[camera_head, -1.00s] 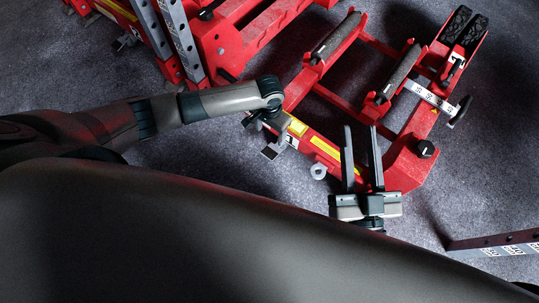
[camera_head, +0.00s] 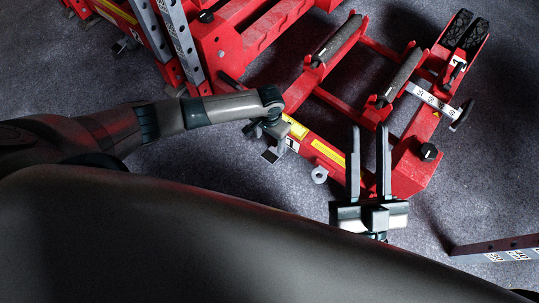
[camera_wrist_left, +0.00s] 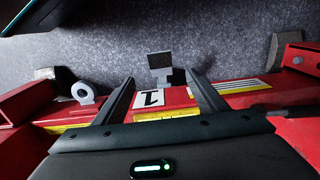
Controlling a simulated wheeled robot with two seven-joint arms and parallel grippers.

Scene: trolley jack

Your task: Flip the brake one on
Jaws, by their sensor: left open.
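The red trolley jack (camera_head: 405,170) stands on the floor. Its side rail carries a white label with a 1 (camera_wrist_left: 150,98). A small pedal with a dark pad, apparently brake one (camera_wrist_left: 160,62), sticks out beside that label; it also shows in the head view (camera_head: 271,155). My left gripper (camera_wrist_left: 160,80) is open over the rail, its fingers either side of the label and pointing toward the pedal. In the head view the left gripper (camera_head: 262,132) is partly hidden by its wrist. My right gripper (camera_head: 369,130) is open and empty near the jack's near corner.
A grey ring (camera_head: 319,174) sticks out from the rail near the pedal. A second red frame (camera_head: 215,45) stands at the upper left. A perforated metal bar (camera_head: 497,252) is at the lower right. Grey carpet (camera_head: 215,170) is clear in front of the rail.

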